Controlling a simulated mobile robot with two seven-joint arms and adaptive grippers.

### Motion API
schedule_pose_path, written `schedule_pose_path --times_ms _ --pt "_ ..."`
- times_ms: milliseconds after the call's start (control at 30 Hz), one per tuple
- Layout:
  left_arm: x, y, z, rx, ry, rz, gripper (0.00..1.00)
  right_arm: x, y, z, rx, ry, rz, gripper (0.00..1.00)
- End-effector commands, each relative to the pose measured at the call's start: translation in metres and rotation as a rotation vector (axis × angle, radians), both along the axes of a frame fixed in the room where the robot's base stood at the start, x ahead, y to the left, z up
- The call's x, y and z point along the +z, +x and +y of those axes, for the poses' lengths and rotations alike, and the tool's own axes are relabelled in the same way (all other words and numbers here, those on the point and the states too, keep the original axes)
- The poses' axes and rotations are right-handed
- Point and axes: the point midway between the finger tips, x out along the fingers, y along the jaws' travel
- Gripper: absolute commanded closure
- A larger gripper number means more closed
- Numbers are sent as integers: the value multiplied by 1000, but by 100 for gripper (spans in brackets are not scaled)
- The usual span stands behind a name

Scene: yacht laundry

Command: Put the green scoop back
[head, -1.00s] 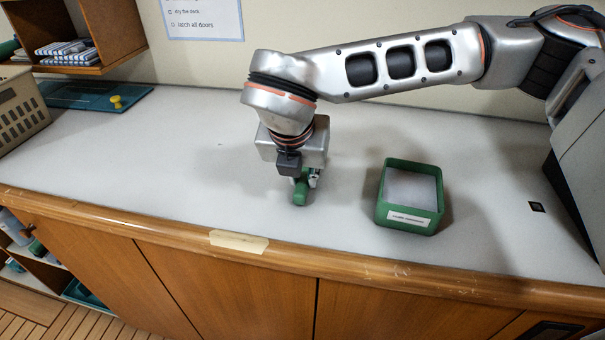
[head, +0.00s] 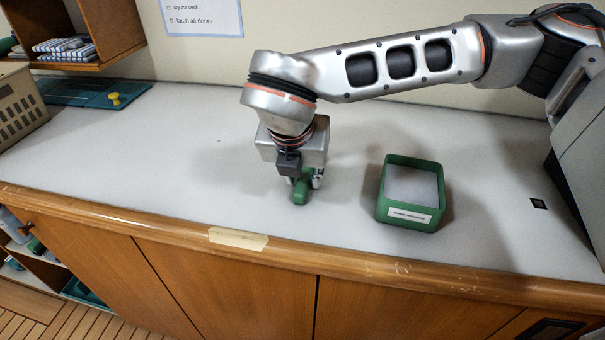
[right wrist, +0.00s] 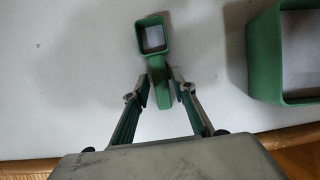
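The green scoop (right wrist: 163,85) lies on the pale countertop below my right gripper, its square hollow cup (right wrist: 152,37) pointing away from the gripper in the right wrist view. In the head view the scoop (head: 300,192) is partly hidden by the gripper. My right gripper (right wrist: 162,88) is open, with one finger on each side of the scoop's handle and narrow gaps showing. It points down in the head view (head: 303,182). A green open-topped box (head: 411,213) with a white label stands on the counter to the right of the scoop. My left gripper is not in view.
A teal board (head: 85,95) with a yellow knob and a beige basket (head: 18,105) are at the left. A wooden shelf (head: 90,25) with folded striped cloths hangs above. The counter's wooden front edge (head: 160,232) is near. The counter between scoop and basket is clear.

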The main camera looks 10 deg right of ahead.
Motion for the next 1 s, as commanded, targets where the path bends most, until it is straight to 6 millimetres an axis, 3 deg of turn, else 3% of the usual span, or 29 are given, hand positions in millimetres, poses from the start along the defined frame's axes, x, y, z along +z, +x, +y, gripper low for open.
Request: schedule_pose_path --times_ms 1000 --pt "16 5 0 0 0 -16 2 27 -12 5 0 0 0 74"
